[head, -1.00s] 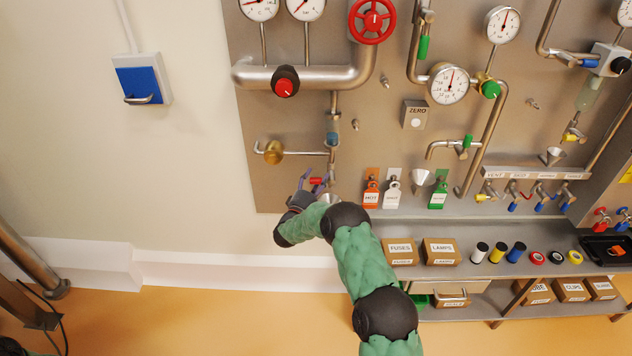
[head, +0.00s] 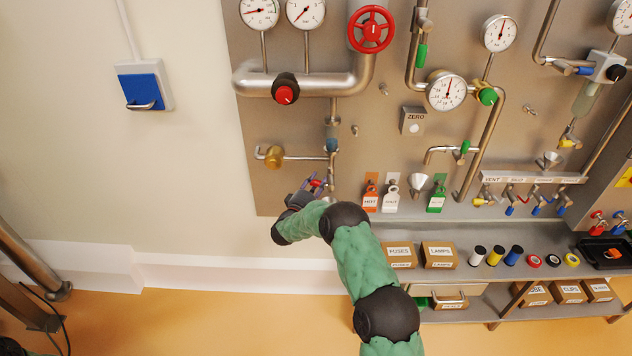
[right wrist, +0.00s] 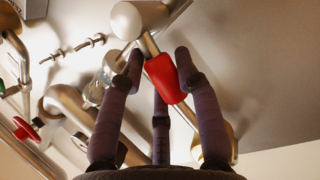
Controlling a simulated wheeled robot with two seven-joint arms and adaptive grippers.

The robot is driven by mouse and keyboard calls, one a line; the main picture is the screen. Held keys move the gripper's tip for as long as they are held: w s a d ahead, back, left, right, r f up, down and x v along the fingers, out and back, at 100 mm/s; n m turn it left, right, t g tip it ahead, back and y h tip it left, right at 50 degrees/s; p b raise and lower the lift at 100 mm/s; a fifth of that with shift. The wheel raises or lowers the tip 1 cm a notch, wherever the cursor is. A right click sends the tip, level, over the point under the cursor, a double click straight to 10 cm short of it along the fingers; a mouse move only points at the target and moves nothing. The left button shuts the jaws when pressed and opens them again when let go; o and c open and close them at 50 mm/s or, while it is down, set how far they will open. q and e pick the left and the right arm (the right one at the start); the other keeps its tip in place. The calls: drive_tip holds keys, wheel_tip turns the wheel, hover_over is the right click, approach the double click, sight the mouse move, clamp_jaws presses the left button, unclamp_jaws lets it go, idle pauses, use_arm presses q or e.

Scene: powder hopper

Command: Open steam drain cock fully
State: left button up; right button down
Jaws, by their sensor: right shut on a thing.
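The drain cock's red lever handle (head: 316,183) is at the lower end of the thin vertical pipe at the lower left of the panel. My right gripper (head: 319,184) is around the handle, shut on it. In the right wrist view the red handle (right wrist: 166,79) sits between the purple fingers of the right gripper (right wrist: 160,65), on a metal stem leading up to the valve body (right wrist: 138,20). The fingers hide part of the handle in the head view. My left gripper is not in view.
A brass knob (head: 273,156) on a side pipe is to the upper left. The shelf with FUSES (head: 400,255) and LAMPS boxes is below. The left wall is mostly clear.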

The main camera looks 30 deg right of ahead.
sight(333, 183)
drive_tip(key=r+m+p, duration=0.1)
drive_tip(key=r+m+g+y+p, duration=0.1)
drive_tip(key=m+p, duration=0.1)
drive_tip(key=d+m+y+p, duration=0.1)
drive_tip(key=m+p, duration=0.1)
drive_tip(key=shift+s+d+r+g, duration=0.1)
drive_tip(key=shift+s+r+g, duration=0.2)
drive_tip(key=shift+s+r, duration=0.1)
drive_tip(key=shift+s+d+r+m+y+p, duration=0.15)
drive_tip(key=shift+d+m+y+p, duration=0.1)
drive_tip(key=shift+m+p, duration=0.35)
drive_tip(key=shift+s+d+r+m+y+p, duration=0.15)
drive_tip(key=shift+d+m+y+p, duration=0.1)
drive_tip(key=shift+m+p, duration=0.35)
drive_tip(key=shift+s+d+r+m+y+p, duration=0.1)
drive_tip(key=shift+s+d+m+y+p, duration=0.1)
drive_tip(key=shift+d+m+y+p, duration=0.3)
drive_tip(key=shift+s+d+r+m+y+p, duration=0.15)
drive_tip(key=shift+m+y+p, duration=0.15)
drive_tip(key=shift+m, duration=0.4)
drive_tip(key=shift+s+d+f+m+y, duration=0.1)
drive_tip(key=shift+s+d+m+y, duration=0.15)
drive_tip(key=shift+m+y, duration=0.3)
drive_tip(key=shift+s+d+f+m+y, duration=0.15)
drive_tip(key=shift+d+m+y, duration=0.2)
drive_tip(key=shift+m, duration=0.3)
drive_tip(key=c, duration=0.8)
unclamp_jaws()
drive_tip(key=shift+c, duration=0.2)
